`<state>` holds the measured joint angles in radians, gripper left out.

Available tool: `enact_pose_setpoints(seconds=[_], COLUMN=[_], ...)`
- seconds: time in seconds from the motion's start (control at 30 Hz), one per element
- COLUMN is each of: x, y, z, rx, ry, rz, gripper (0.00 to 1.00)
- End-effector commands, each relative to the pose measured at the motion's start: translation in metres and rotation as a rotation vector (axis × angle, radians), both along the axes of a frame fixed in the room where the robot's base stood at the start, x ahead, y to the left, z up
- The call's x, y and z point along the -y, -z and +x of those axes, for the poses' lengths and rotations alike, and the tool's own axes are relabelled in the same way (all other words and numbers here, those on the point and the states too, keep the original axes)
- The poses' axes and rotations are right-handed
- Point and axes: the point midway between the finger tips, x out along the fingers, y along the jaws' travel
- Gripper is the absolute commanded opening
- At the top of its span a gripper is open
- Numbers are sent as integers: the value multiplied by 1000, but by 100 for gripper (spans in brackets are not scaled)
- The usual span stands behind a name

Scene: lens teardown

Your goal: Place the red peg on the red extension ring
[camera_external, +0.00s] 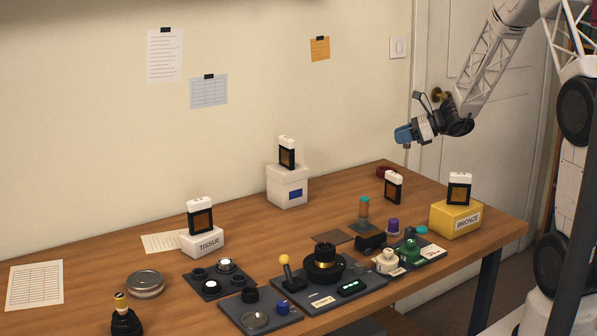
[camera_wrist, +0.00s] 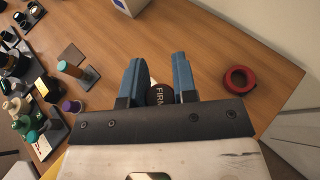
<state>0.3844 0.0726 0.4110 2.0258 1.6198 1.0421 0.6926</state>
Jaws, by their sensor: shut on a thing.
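My gripper (camera_external: 404,134) hangs above the right rear of the table, its blue fingers pointing left and down. In the wrist view the two blue fingers (camera_wrist: 160,75) stand apart. A dark reddish-brown face with white lettering (camera_wrist: 160,94) shows between them; I cannot tell whether it is gripped or lies behind. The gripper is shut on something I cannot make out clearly. No red peg can be told apart with certainty. The red extension ring (camera_wrist: 239,80) lies flat on the table, right of the fingers; it also shows in the external view (camera_external: 383,171), partly behind a white-topped holder.
That white-topped black holder (camera_external: 393,187) stands below my gripper. An orange-and-teal peg (camera_external: 363,208) stands on a small base. A yellow BRONZE box (camera_external: 456,219) and a white box (camera_external: 288,187) carry similar holders. Lens parts crowd the front. Bare table surrounds the ring.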

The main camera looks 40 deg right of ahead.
Motion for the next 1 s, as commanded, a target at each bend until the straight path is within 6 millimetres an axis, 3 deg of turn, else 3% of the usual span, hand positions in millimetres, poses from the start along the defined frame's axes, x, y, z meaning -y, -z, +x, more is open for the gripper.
enact_pose_setpoints(seconds=[0.2, 0.6, 1.0], x=[30, 29, 29], y=[0, 63, 76], z=[-9, -9, -8], rx=[-1, -3, -1], ry=[35, 33, 34], rz=[0, 0, -1], gripper=[4, 4, 4])
